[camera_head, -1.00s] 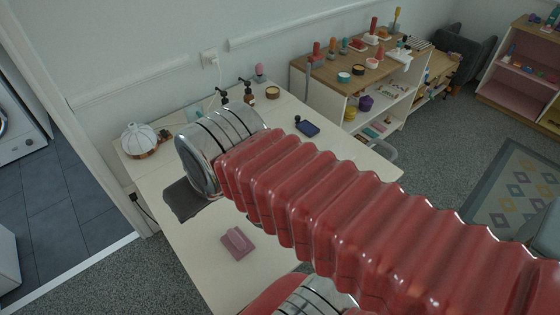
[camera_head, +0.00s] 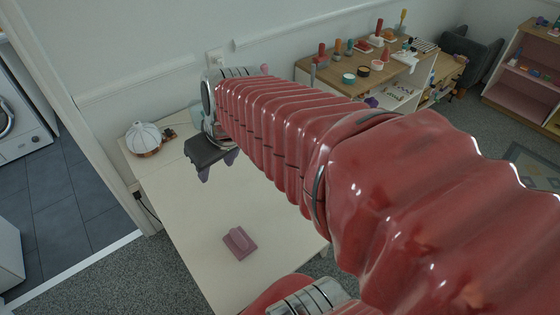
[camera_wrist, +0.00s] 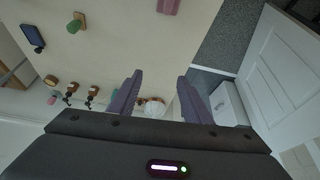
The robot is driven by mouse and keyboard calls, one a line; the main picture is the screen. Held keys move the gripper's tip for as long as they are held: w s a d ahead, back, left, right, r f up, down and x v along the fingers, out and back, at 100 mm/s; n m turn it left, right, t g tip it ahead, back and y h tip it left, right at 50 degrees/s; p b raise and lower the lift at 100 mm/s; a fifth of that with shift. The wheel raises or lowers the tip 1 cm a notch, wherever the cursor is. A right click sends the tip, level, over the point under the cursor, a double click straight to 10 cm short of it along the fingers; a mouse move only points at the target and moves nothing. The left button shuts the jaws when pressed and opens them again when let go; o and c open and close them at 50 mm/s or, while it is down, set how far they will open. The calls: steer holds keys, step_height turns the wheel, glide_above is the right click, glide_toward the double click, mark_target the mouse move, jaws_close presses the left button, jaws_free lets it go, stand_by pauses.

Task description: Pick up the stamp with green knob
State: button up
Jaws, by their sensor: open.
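The stamp with green knob (camera_wrist: 76,22) appears to be the small green-and-brown piece on the cream table at the upper left of the wrist view. In the head view I cannot see it; my arm covers that part of the table. My gripper (camera_wrist: 160,76) is open and empty, its two purple fingers spread apart. The stamp lies outside the fingers, up and to the left in the wrist view. In the head view my gripper (camera_head: 217,165) hangs above the far left part of the table, fingers pointing down.
A mauve block (camera_head: 239,242) lies on the bare front of the table (camera_head: 205,235). A white ribbed dome (camera_head: 143,138) stands at the far left. A blue pad (camera_wrist: 33,35), pump bottles (camera_wrist: 91,93) and a brown jar (camera_wrist: 51,81) stand near the stamp. A craft shelf (camera_head: 345,85) stands behind.

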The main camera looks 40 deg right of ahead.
steer(key=d+f, duration=0.4)
steer(key=d, duration=0.5)
steer(key=w+d+f+m, duration=0.1)
steer(key=d+f, duration=0.4)
steer(key=d, duration=0.5)
steer(key=w+d+f, duration=0.1)
steer(key=d+f, duration=0.3)
steer(key=d, duration=0.6)
steer(key=shift+f+m+h, duration=0.25)
steer(key=shift+m+h, duration=0.05)
steer(key=shift+m, duration=0.1)
steer(key=shift+f+g, duration=0.1)
steer(key=shift+g, duration=0.2)
steer(key=shift+x, duration=4.25)
steer(key=shift+w+a, duration=0.1)
steer(key=shift+x, duration=2.6)
